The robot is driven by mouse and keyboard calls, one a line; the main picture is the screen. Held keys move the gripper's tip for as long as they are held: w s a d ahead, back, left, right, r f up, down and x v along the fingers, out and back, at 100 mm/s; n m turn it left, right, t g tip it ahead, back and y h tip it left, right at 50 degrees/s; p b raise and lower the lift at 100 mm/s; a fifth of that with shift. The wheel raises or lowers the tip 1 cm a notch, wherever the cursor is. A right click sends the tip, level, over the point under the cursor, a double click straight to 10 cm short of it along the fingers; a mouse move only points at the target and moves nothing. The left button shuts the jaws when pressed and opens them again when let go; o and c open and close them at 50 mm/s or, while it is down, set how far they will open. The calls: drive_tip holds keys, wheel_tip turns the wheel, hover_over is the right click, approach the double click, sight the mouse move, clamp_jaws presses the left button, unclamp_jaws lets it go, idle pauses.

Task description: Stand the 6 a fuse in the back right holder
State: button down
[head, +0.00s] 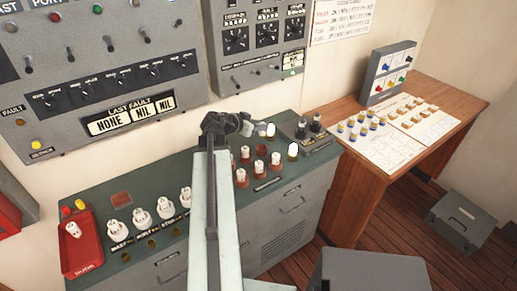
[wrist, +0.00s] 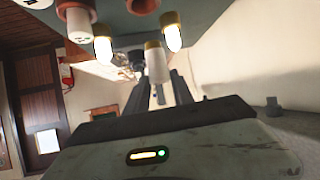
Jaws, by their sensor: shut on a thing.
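My gripper (wrist: 160,92) is shut on a pale fuse (wrist: 156,62) with a tan band, which shows between its dark fingers in the wrist view. No rating is readable on it. In the head view my gripper (head: 250,129) is over the back of the green console, and the arm hides part of the holders. The fuse holders are red-brown bases, several with white fuses (head: 241,176) standing in them. In the wrist view, one white fuse (wrist: 78,22) stands in its base, and a red-brown holder (wrist: 142,5) beside it looks empty.
Two glowing lamps stand by the holders, one at the back (head: 270,130) and one at the right (head: 293,151). A red tray (head: 83,258) with a fuse sits at the left. White fuse-like plugs (head: 165,208) line the front. A wooden desk (head: 450,95) is at right.

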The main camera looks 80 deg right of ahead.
wheel_tip(320, 180, down, 8)
drive_tip(key=b, duration=0.6)
drive_tip(key=shift+f+b, duration=0.15)
drive_tip(key=shift+b, duration=0.2)
drive_tip(key=shift+r, duration=0.2)
drive_tip(key=c, duration=1.1)
unclamp_jaws()
